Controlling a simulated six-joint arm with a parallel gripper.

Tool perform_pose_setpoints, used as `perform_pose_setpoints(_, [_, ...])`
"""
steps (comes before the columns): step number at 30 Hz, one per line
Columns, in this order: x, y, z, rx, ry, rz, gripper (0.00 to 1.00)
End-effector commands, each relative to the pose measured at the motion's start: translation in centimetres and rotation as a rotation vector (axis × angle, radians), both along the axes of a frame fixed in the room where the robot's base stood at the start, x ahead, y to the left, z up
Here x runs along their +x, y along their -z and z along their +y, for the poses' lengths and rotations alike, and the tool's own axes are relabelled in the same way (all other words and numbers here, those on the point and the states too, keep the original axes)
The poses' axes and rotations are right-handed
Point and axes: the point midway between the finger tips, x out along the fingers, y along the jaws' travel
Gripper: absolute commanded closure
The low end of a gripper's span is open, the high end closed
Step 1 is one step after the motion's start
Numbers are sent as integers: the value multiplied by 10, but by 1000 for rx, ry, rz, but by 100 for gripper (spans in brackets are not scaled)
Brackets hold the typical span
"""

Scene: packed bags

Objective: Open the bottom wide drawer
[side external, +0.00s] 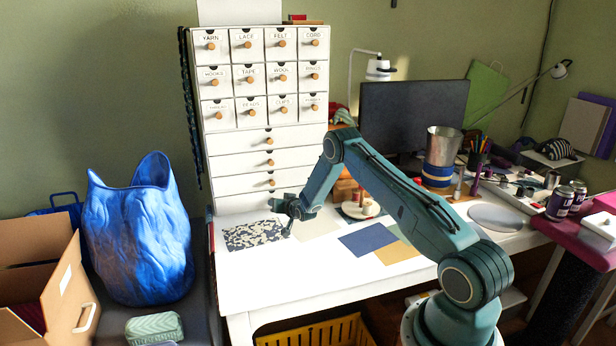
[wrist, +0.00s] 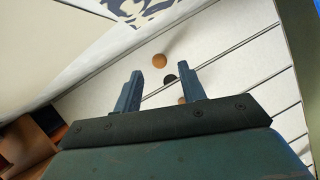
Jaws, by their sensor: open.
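The white drawer chest (side external: 201,150) stands at the back left of the white table, with a stack of wide drawers below its small labelled ones. The bottom wide drawer (side external: 235,204) looks shut. Its knob is hidden behind my gripper (side external: 275,205) in the side view. In the wrist view a round wooden knob (wrist: 159,61) on the drawer nearest the table shows just beyond my gripper (wrist: 162,76), in line with the gap between the fingertips. The fingers are open and empty.
A patterned sheet (side external: 252,235) lies on the table just in front of the chest. A blue sheet (side external: 367,239) and a small dish with items (side external: 361,209) lie to the right. A blue bag (side external: 138,235) stands left of the table. The table's front left is clear.

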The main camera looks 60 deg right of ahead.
Motion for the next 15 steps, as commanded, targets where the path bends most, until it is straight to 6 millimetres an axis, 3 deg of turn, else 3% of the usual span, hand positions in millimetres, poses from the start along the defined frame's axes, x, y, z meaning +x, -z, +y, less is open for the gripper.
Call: perform_pose_setpoints(15, [21,9,-12,-1,0,-1,59])
